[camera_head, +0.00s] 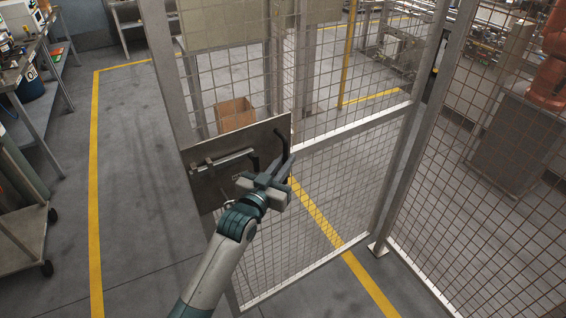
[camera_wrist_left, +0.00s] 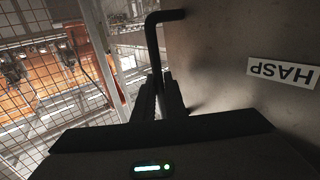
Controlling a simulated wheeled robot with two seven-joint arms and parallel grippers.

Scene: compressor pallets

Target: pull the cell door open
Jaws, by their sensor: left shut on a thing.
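The cell door (camera_head: 345,165) is a grey-framed wire mesh panel. It stands at an angle to the fence on the right and appears swung out from the posts behind it. A metal plate (camera_head: 205,190) on its left side carries a slide bolt (camera_head: 225,159) and a black bar handle (camera_head: 279,138). My left gripper (camera_head: 287,168) is shut on the handle. In the left wrist view the handle (camera_wrist_left: 152,40) runs down between the closed fingers (camera_wrist_left: 160,95), which hide its lower part. My right gripper is out of view.
A mesh fence (camera_head: 485,180) stands to the right, with an orange machine (camera_head: 549,80) behind it. A cardboard box (camera_head: 235,114) shows through the door. A workbench (camera_head: 30,60) and a cart (camera_head: 25,235) line the left. The grey floor (camera_head: 140,190) between is clear.

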